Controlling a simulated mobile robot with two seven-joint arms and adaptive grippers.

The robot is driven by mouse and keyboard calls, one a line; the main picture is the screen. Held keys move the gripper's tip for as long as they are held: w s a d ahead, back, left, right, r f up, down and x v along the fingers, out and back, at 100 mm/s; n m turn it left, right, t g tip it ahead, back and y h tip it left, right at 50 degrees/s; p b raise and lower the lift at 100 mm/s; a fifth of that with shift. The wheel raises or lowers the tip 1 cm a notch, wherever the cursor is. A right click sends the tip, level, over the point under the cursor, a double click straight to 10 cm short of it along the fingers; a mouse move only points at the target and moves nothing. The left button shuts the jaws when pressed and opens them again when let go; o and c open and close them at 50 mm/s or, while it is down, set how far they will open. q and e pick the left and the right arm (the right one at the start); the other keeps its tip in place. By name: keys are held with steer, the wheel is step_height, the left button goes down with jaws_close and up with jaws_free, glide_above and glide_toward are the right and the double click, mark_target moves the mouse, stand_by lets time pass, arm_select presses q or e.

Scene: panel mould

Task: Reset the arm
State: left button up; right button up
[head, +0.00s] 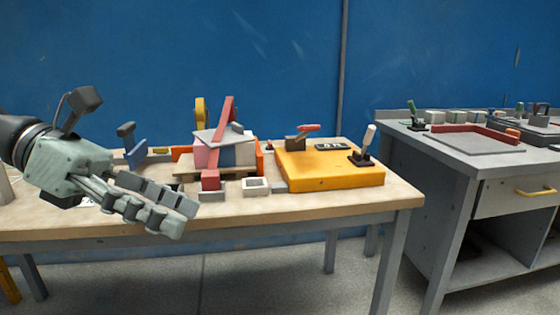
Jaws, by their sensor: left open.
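My left gripper (160,208) comes in from the left in the head view and hangs above the front left part of the wooden table. Its two long fingers point right and slightly down, close to each other, with nothing visible between them. It is apart from the stack of blocks and panels (222,150) to its right. My right gripper does not show.
A yellow-orange box (330,168) with a red-handled clamp (302,135) and a pale-handled lever (366,145) stands on the wooden table (310,205). A grey workbench (480,155) with a red-edged panel stands at the right. A blue wall (200,60) closes the back.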

arm_select(q)
steer(key=w+d+r+n+t+h, duration=0.3)
steer(key=w+n+h, duration=0.3)
steer(key=w+a+f+n+t+y, duration=0.25)
steer(key=w+a+n+t, duration=0.25)
steer(key=w+n+t, duration=0.65)
steer(key=w+a+f+n+t+y, duration=0.1)
steer(key=a+f+n+y, duration=0.35)
steer(key=f+n, duration=0.3)
steer(key=w+a+f+n+t+y, duration=0.1)
steer(key=a+f+n+y, duration=0.2)
steer(key=f+n+y, duration=0.4)
steer(key=w+a+f+n+t+y, duration=0.1)
steer(key=a+f+n+y, duration=0.2)
steer(key=f+n, duration=0.4)
steer(key=s+a+f+n+g+y, duration=0.25)
steer(key=s+f+g, duration=0.2)
steer(key=f, duration=0.75)
steer(key=s+a+f+n+g+y, duration=0.1)
steer(key=s+f+n+g, duration=0.35)
steer(key=f, duration=0.85)
steer(key=s+d+f+n+g, duration=0.1)
steer(key=s+d+f+g, duration=0.1)
steer(key=s+f, duration=0.5)
steer(key=s+d+f+n+g, duration=0.1)
steer(key=s+f+g, duration=0.3)
steer(key=s+f, duration=0.4)
steer(key=s+d, duration=0.1)
steer(key=s, duration=0.6)
steer(key=shift+d, duration=0.15)
